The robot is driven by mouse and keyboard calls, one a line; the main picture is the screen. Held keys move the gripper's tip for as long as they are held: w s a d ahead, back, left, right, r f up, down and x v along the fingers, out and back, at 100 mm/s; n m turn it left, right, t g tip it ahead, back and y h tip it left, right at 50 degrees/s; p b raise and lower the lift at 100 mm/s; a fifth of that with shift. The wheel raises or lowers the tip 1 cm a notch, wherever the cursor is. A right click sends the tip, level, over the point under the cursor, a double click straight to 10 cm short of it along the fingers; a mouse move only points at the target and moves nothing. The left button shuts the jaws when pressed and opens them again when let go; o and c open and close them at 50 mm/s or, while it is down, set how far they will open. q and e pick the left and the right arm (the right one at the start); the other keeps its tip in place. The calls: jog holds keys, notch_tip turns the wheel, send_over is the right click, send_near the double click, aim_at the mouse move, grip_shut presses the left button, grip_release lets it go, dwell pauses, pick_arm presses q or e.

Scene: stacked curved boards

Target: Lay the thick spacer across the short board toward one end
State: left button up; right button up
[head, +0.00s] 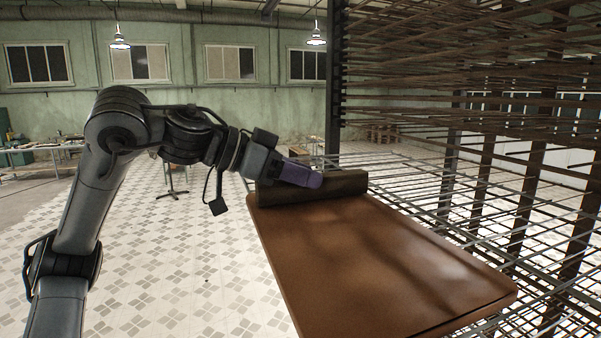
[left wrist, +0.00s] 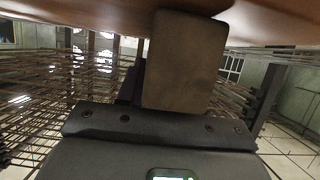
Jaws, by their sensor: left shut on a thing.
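The thick spacer (head: 335,186) is a dark brown block at the far end of the short board (head: 375,265), a wide reddish-brown board. It lies crosswise, close along the far edge, and looks to rest on the board. My left gripper (head: 305,177), with purple fingers, comes in from the left and is shut on the spacer. In the left wrist view the spacer's end face (left wrist: 185,62) fills the middle, against the board's surface (left wrist: 95,10) at the top. The gripper hides part of the spacer's left side. My right gripper is not in view.
A rack of many thin metal rods (head: 470,60) stands to the right, with rods running beside and below the board. A dark upright post (head: 333,90) rises behind the spacer. The near and middle parts of the board are bare. Open tiled floor (head: 190,260) lies left.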

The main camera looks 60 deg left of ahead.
pick_arm(q)
jog(key=shift+f, duration=0.1)
jog(key=o, duration=1.1)
jog(key=b+v, duration=0.4)
jog(key=v, duration=0.8)
jog(key=shift+s, duration=0.15)
